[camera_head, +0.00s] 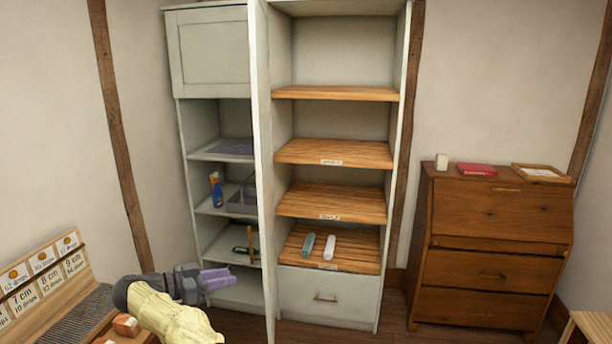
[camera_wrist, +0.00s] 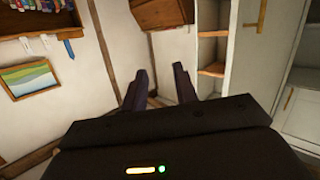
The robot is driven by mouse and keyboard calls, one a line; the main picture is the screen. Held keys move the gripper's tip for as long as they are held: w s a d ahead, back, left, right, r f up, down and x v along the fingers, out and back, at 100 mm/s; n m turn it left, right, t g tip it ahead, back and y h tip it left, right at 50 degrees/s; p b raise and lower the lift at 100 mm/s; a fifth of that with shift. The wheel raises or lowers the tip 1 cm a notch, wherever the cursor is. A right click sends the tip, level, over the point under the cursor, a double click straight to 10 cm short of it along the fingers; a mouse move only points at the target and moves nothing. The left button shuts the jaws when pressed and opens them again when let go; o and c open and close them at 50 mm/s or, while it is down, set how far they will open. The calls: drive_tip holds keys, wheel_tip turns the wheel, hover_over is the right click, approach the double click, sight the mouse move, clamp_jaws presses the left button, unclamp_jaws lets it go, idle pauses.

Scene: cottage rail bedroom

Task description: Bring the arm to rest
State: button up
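My gripper (camera_head: 215,280) is at the lower left of the head view, at the end of my pale yellow arm, in front of the shelf cabinet. Its two fingers look purplish there. In the wrist view my gripper (camera_wrist: 160,88) has its two dark fingers apart, with a gap between them. Nothing shows between the fingers. The gripper is open and empty, and touches nothing that I can see.
The tall cabinet (camera_head: 330,205) has wooden shelves, with two small bottles (camera_head: 318,246) on a low one. A spray bottle (camera_head: 216,190) stands in its left part. A wooden bureau (camera_head: 490,250) is at right. A bench with cards (camera_head: 45,280) is at lower left, near my arm.

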drive_tip(key=w+d+r+n+t+y, duration=0.3)
drive_tip(key=w+r+n+t+y, duration=0.2)
drive_tip(key=r+y, duration=0.15)
drive_tip(key=w+d+r+n+t+y, duration=0.4)
drive_tip(key=w+r+n+t+y, duration=0.15)
drive_tip(key=r, duration=0.25)
drive_tip(key=s+d+f+n+g+y, duration=0.1)
drive_tip(key=s+d+f+g, duration=0.4)
drive_tip(key=s+d+f, duration=0.3)
drive_tip(key=s+d+f+n+g+y, duration=0.1)
drive_tip(key=s+d+f+g+y, duration=0.1)
drive_tip(key=s+d+f+g, duration=0.5)
drive_tip(key=s+d+f+m+g, duration=0.1)
drive_tip(key=s+d, duration=0.3)
drive_tip(key=s, duration=0.4)
drive_tip(key=s+d+f+g+h, duration=0.1)
drive_tip(key=s+d+f+g, duration=0.1)
drive_tip(key=s+d, duration=0.3)
drive_tip(key=s+d+f+m+g+h, duration=0.1)
drive_tip(key=s+d, duration=0.4)
drive_tip(key=s, duration=0.6)
wheel_tip(320, 180, down, 2)
drive_tip(key=shift+s+d+f+m+g, duration=0.15)
drive_tip(key=shift+d+m+g, duration=0.05)
drive_tip(key=shift+m+g, duration=0.2)
